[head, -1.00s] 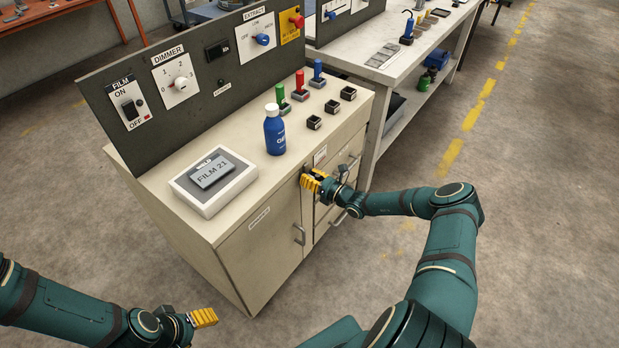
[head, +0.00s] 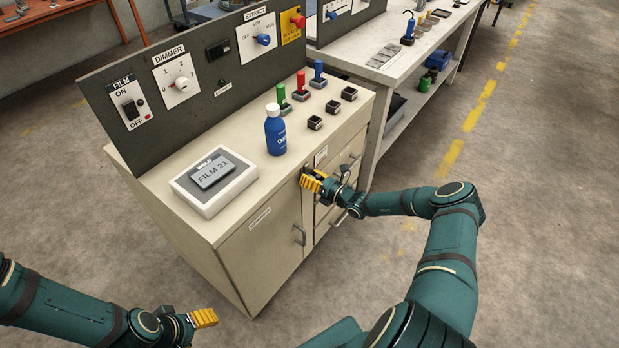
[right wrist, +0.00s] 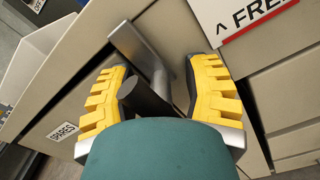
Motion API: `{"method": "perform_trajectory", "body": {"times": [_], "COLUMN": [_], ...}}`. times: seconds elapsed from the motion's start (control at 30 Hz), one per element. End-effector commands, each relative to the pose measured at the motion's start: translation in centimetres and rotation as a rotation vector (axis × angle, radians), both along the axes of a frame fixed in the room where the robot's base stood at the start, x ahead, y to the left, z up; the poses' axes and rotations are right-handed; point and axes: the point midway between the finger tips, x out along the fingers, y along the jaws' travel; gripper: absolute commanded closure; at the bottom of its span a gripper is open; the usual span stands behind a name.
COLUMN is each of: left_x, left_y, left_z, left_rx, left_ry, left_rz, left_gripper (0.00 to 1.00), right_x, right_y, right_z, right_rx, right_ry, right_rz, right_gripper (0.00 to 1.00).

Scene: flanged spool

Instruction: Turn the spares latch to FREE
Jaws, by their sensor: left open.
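The spares latch (right wrist: 133,47) is a grey metal handle on the cabinet front, seen in the right wrist view. A dark round bar (right wrist: 146,102) lies between the fingers. My right gripper (right wrist: 160,98) is open, with one yellow finger on each side of the latch; contact cannot be told. A white sign (right wrist: 255,14) reading FREE with an arrow is at upper right. In the head view, my right gripper (head: 312,182) is at the upper cabinet front and hides the latch. My left gripper (head: 203,318) is open and empty, low and left of the cabinet.
The beige cabinet (head: 235,262) has bar handles on its front near my right gripper. On top stand a blue bottle (head: 275,135), a FILM 21 box (head: 225,195) and coloured plungers. A dark switch panel (head: 125,75) rises behind. Floor at right is clear.

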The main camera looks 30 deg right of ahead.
Motion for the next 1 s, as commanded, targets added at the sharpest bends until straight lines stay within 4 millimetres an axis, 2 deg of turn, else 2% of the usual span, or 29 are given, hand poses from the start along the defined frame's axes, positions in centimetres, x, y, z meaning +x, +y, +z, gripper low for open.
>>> {"method": "perform_trajectory", "body": {"times": [0.27, 0.7, 0.8, 1.0], "left_x": [0.0, 0.0, 0.0, 0.0], "left_y": [0.0, 0.0, 0.0, 0.0], "left_z": [0.0, 0.0, 0.0, 0.0], "left_rx": [0.000, 0.000, 0.000, 0.000], "left_ry": [0.000, 0.000, 0.000, 0.000], "left_rz": [0.000, 0.000, 0.000, 0.000], "left_gripper": [0.38, 0.38, 0.38, 0.38], "right_x": [-0.9, -8.5, -9.8, -11.0], "right_y": [-0.4, -3.6, -4.1, -4.5], "right_z": [-0.1, -0.1, -0.1, 0.0], "right_rx": [-0.002, -0.001, -0.002, 0.000], "right_ry": [0.002, 0.002, 0.001, 0.001], "right_rz": [-0.001, -0.001, -0.001, 0.000], "right_gripper": [0.52, 0.52, 0.52, 0.52]}}
